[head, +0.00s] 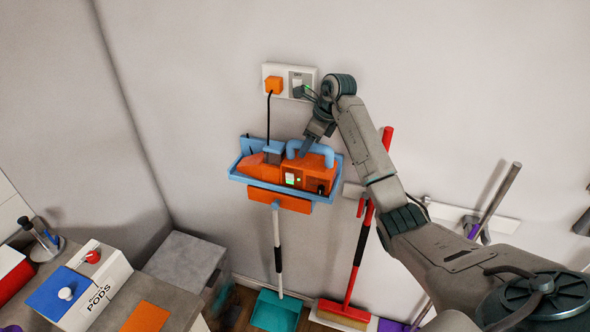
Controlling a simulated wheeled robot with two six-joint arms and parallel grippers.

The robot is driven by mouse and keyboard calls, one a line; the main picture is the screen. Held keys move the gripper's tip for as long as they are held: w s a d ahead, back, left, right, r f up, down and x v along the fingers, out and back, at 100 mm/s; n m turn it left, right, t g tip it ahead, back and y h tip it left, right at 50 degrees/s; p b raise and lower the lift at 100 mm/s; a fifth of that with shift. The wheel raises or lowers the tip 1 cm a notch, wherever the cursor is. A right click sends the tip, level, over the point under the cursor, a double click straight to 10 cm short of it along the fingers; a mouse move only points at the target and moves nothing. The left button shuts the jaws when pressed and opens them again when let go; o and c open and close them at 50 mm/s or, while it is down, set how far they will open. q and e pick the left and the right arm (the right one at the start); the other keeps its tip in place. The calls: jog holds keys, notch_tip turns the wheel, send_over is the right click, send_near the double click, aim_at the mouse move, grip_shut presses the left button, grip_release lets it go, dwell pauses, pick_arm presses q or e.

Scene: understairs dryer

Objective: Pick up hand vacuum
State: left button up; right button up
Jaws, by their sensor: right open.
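The hand vacuum (296,176) is orange with a blue handle on top and small lights on its side. It sits in a blue wall holder (241,172) in the middle of the head view. My right gripper (307,148) points down just above the vacuum's blue handle, with its fingers close to or over it. It is open; whether it touches the handle cannot be told. The arm covers part of the wall to the right. My left gripper is not in view.
Above the holder is a wall socket plate (289,71) with an orange plug (273,84) and a black cord hanging down. A counter with a PODS box (100,287) stands at the left.

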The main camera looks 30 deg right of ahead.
jog(key=c, duration=1)
jog(key=shift+w, duration=0.1)
grip_shut()
jog(key=shift+r, duration=0.2)
